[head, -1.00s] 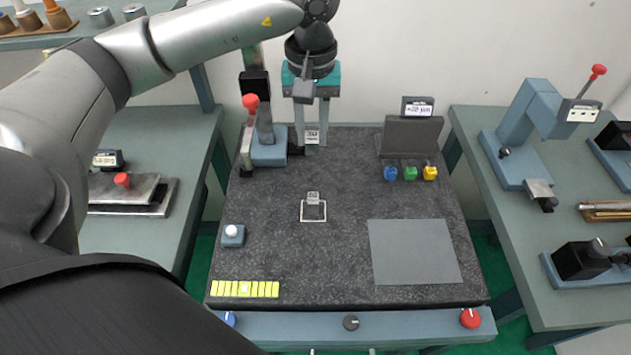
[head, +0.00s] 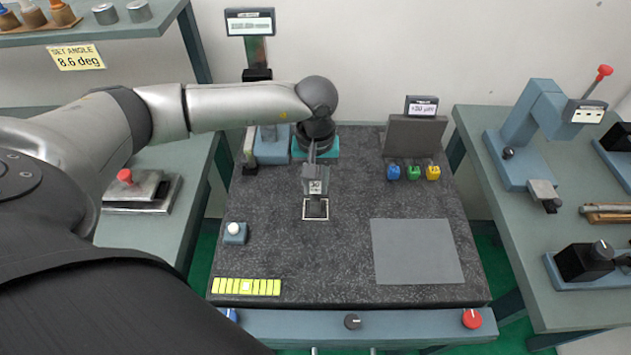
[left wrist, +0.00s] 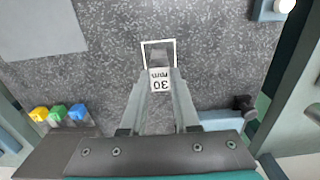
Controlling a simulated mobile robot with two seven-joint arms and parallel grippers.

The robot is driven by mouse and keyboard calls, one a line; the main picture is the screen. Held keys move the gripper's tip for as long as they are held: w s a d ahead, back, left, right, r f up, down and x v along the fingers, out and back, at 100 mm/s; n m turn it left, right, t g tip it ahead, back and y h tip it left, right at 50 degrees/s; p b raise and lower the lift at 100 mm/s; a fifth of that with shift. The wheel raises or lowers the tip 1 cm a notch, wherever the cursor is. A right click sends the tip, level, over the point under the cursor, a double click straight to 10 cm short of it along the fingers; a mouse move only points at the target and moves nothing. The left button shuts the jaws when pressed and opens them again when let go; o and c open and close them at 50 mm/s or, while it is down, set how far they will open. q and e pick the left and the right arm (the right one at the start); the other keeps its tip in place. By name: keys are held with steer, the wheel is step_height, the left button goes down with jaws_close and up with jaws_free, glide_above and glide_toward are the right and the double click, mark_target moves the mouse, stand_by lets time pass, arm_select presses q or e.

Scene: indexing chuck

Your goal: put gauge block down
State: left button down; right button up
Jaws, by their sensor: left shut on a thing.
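My left gripper (head: 316,192) is shut on a gauge block (head: 315,186) with a white label reading 30 mm. The labelled block also shows between the fingers in the left wrist view (left wrist: 160,80). It is at the back side of a white square outline (head: 305,219) on the dark granite plate. I cannot tell whether the two blocks touch. My right gripper is not in view.
A grey mat (head: 417,252) lies on the right of the granite plate (head: 340,260). Blue, green and yellow knobs (head: 413,172) stand before a grey block at the back right. A white-button box (head: 235,232) and a yellow-green strip (head: 246,286) are on the left.

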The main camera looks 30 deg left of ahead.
mark_target(315, 188)
arm_select(q)
steer(key=shift+f, duration=0.15)
steer(key=c, duration=0.7)
jaws_free()
steer(key=shift+o, duration=0.2)
step_height(315, 188, up, 12)
steer(key=shift+r, duration=0.25)
